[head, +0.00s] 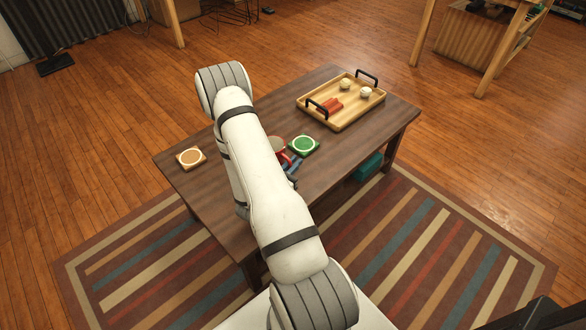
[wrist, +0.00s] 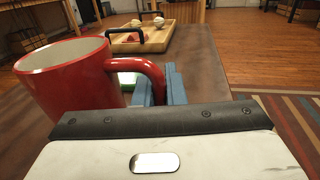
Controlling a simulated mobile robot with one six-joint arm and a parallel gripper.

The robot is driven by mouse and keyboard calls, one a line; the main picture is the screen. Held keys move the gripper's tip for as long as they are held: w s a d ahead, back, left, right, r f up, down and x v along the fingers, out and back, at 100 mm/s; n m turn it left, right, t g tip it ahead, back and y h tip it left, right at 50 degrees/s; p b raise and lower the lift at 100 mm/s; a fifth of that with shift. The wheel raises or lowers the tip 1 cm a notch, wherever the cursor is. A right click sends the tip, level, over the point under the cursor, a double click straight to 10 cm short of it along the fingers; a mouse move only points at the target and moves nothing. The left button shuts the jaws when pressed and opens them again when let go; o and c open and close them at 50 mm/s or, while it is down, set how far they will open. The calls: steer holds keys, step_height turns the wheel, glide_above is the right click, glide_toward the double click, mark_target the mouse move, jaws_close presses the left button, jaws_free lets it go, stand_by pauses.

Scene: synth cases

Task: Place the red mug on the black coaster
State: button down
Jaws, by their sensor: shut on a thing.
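The red mug (wrist: 75,78) is large at the left of the wrist view, roughly upright, with its pale inside showing. My gripper (wrist: 162,88) is shut on its handle, the blue fingers on either side of it. In the head view the mug (head: 284,157) is mostly hidden by my arm, and my gripper (head: 292,168) shows at the arm's right edge, over the table. I cannot tell whether the mug's base touches the table. I see no black coaster in either view; my arm hides part of the tabletop.
A green coaster (head: 304,145) lies just right of the mug. An orange-tan coaster (head: 190,157) lies near the table's left end. A wooden tray (head: 342,123) with black handles holds red items and two pale balls at the far right. The dark wooden table (head: 222,188) is otherwise largely clear.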

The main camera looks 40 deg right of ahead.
steer(key=shift+f, duration=0.75)
steer(key=shift+f, duration=0.15)
steer(key=c, duration=1.5)
jaws_free()
